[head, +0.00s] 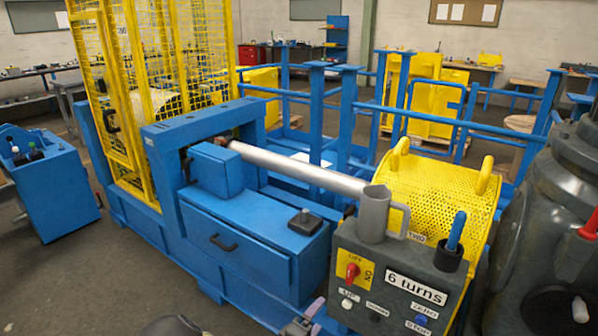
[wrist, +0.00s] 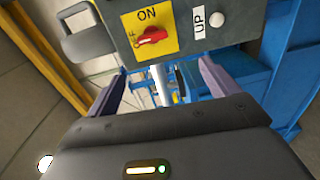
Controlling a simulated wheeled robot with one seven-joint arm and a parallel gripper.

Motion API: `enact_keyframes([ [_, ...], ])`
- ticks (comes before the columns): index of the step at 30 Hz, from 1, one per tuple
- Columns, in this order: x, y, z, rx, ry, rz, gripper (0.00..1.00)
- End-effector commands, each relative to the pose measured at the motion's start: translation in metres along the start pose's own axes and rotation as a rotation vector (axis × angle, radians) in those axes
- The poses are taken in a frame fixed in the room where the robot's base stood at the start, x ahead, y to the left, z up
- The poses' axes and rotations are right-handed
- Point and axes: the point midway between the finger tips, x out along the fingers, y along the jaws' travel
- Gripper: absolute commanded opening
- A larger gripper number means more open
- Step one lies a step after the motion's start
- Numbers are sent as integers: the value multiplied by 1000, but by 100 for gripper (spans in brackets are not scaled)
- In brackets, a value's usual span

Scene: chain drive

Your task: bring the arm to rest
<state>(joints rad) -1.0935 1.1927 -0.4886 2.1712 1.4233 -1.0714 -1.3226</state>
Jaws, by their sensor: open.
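My gripper (head: 303,322) shows at the bottom edge of the head view, in front of and below the control box (head: 385,262). In the wrist view my gripper (wrist: 160,80) has its two purple fingers wide apart with nothing held between them. The box face with the red OFF/ON switch (wrist: 152,36) and the white UP button (wrist: 217,19) lies beyond the fingertips, apart from them. In the head view, the red switch (head: 352,271) and a "6 turns" label (head: 415,289) show on the box. Much of my arm is out of frame.
A grey mug (head: 373,213) and a blue-handled item (head: 455,232) stand on the box. A blue machine (head: 250,235) with a silver shaft (head: 300,170) fills the middle. A yellow perforated guard (head: 440,195) is behind the box. Grey floor (head: 130,290) is clear at left.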

Motion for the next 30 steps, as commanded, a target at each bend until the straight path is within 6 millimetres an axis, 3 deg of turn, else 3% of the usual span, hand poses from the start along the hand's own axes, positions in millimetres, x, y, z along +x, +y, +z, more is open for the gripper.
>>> enact_keyframes([
  [7,20,-10,10,258,-53,-356,87],
  [14,16,-2,18,529,-119,-705,87],
  [23,-10,44,46,785,-224,-1057,87],
  [30,-40,88,92,877,-335,-1228,87],
])
